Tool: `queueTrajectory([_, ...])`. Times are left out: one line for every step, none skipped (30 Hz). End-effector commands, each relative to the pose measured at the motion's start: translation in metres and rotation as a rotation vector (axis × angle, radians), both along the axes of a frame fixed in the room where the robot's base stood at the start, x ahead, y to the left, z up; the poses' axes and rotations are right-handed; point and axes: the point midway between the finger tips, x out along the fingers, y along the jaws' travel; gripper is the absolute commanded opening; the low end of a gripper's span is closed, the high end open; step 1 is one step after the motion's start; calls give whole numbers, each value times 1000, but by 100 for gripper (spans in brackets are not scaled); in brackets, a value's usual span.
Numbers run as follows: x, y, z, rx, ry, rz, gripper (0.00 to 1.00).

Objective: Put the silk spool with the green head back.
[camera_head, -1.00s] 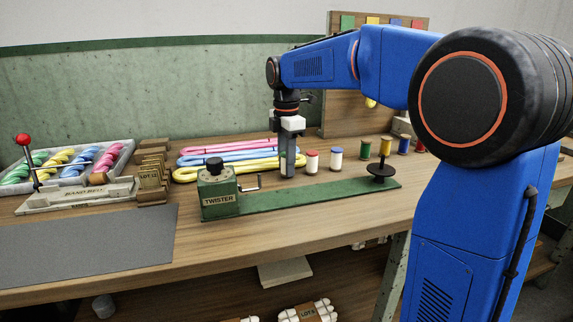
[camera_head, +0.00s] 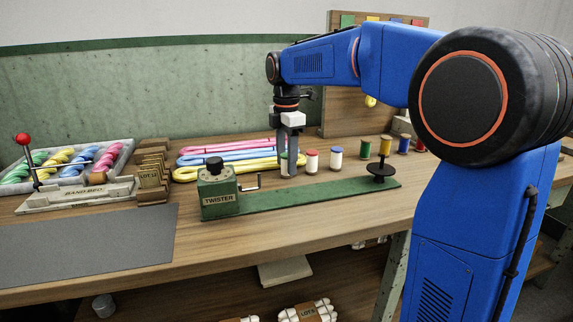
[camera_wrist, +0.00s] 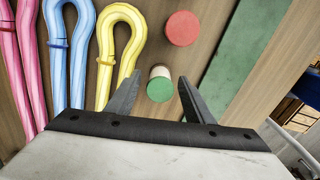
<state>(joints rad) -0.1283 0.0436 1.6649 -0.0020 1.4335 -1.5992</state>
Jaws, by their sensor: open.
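The silk spool with the green head (camera_wrist: 160,90) stands upright on the bench, its pale body showing behind the green top in the wrist view. In the head view it is mostly hidden behind my fingers. My gripper (camera_wrist: 160,76) is open, with one finger on each side of the spool and a visible gap on both sides. In the head view my gripper (camera_head: 290,160) points straight down, left of the red-headed spool (camera_head: 312,161).
A blue-headed spool (camera_head: 336,160) stands farther right. The green twister base (camera_head: 320,193) runs in front. Pink, blue and yellow skeins (camera_head: 225,173) lie to the left. A wooden rack (camera_head: 340,100) with coloured tags stands behind, with several coloured thread spools near it.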

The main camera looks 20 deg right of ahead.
Motion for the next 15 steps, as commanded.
queueTrajectory([0, 0, 9, 0, -3, 0, 48])
queueTrajectory([0, 0, 14, 0, -3, 0, 48])
queueTrajectory([1, 0, 22, 1, -4, 0, 48])
queueTrajectory([1, 0, 28, 0, -3, 0, 48])
queueTrajectory([1, 0, 34, 1, -4, 0, 48])
queueTrajectory([1, 0, 42, 1, -4, 0, 48])
queueTrajectory([1, 0, 48, 0, -3, 0, 48])
queueTrajectory([1, 0, 54, 1, -4, 0, 48])
queueTrajectory([1, 0, 61, 0, -3, 0, 48])
queueTrajectory([1, 0, 67, 0, -3, 0, 48])
queueTrajectory([1, 0, 72, 0, -3, 0, 48])
queueTrajectory([1, 0, 78, 0, -3, 0, 48])
queueTrajectory([1, 0, 82, 0, -3, 0, 48])
queueTrajectory([0, 0, 87, 0, -3, 0, 48])
queueTrajectory([0, 0, 91, 0, -2, 0, 48])
